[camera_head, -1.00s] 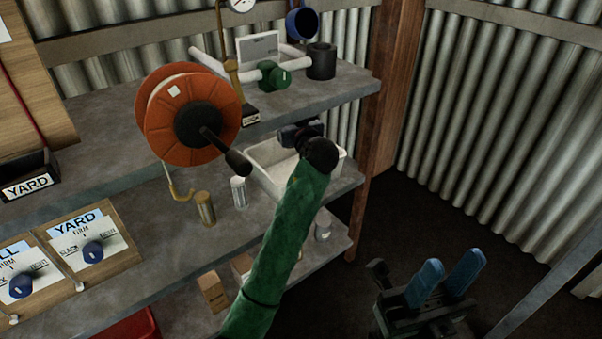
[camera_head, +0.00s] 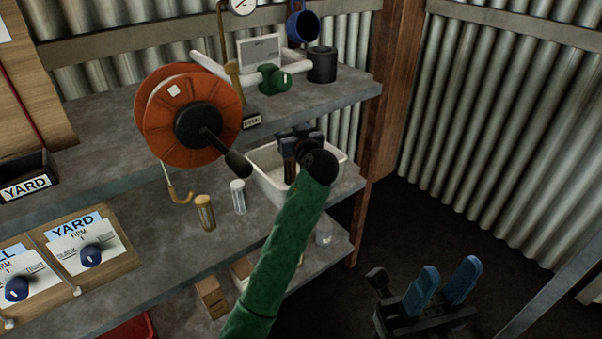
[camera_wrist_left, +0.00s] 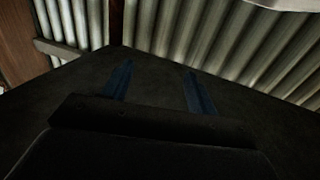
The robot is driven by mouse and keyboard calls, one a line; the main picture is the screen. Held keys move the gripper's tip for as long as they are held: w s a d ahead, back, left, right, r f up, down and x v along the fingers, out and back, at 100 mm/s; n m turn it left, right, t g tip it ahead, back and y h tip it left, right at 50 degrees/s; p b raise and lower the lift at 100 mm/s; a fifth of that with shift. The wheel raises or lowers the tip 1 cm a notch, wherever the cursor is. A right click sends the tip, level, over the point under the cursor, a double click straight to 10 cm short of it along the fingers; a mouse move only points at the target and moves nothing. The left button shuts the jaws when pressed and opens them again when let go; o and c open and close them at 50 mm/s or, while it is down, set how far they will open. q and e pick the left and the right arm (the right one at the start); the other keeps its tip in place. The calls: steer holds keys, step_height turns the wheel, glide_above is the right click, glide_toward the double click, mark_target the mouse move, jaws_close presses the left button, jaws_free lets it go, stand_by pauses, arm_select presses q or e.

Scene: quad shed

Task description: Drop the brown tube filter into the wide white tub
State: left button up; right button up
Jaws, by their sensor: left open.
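The brown tube filter (camera_head: 205,212) stands upright on the middle shelf, left of the wide white tub (camera_head: 338,176). My right gripper (camera_head: 289,165), at the end of the green-sleeved arm, is over the tub in the head view. Its dark fingers point down, and the wrist and arm hide part of the tub. I cannot tell whether its jaws are apart or whether anything is between them. My left gripper (camera_head: 442,285) is at the lower right over the dark floor, away from the shelf. Its blue fingers are apart and empty, also in the left wrist view (camera_wrist_left: 157,85).
A pale tube (camera_head: 238,196) stands between the brown filter and the tub. The upper shelf (camera_head: 325,100) runs above and behind the tub. A wooden post (camera_head: 390,95) stands right of it.

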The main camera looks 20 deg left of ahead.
arm_select(q)
steer(key=p+v, duration=0.1)
steer(key=v, duration=0.6)
steer(key=shift+s+d, duration=0.15)
